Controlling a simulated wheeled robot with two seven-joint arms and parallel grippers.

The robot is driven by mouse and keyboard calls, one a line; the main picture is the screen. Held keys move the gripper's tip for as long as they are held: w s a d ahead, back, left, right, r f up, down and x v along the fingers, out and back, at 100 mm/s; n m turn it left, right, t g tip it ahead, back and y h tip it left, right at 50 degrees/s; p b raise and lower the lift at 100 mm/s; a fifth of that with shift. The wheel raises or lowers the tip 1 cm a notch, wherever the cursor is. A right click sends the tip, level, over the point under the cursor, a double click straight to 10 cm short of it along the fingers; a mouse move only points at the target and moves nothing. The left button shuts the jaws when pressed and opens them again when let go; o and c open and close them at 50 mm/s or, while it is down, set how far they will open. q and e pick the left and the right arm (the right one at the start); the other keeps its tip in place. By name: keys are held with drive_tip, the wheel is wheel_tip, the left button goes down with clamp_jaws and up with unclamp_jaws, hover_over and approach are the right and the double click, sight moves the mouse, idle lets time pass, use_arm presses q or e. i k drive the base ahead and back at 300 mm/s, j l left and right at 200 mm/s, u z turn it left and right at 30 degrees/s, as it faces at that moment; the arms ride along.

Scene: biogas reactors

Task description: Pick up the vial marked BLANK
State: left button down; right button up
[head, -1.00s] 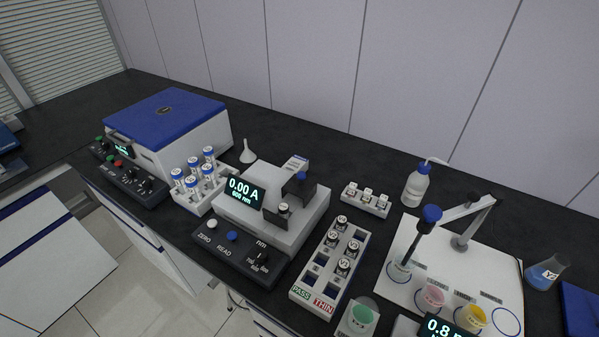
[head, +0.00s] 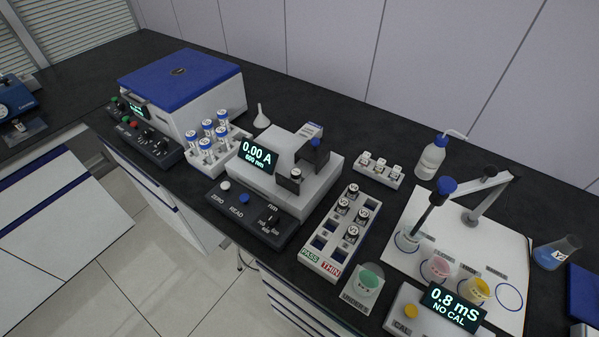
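Neither gripper is in view. Several dark-capped vials (head: 351,233) with white tops stand upright in the white rack (head: 310,258) with PASS and THIN labels. One more vial (head: 296,175) with a dark cap sits at the photometer (head: 264,180), whose display reads 0.00 A, 600 nm. A small white holder (head: 370,174) behind the rack carries a few small white-topped items (head: 380,167).
A blue-lidded centrifuge (head: 185,75) and a rack of blue-capped tubes (head: 208,160) stand left. A funnel (head: 261,117) is behind. At right are a wash bottle (head: 430,158), a probe stand (head: 486,198), cups on a white mat (head: 408,258), a flask (head: 556,252) and a conductivity meter (head: 447,306).

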sight(296, 173)
drive_tip(key=j+z, duration=0.3)
drive_tip(key=k+j+z, duration=0.1)
drive_tip(key=j+z, duration=0.2)
drive_tip(key=k+j+z, duration=0.15)
drive_tip(key=j+z, duration=0.2)
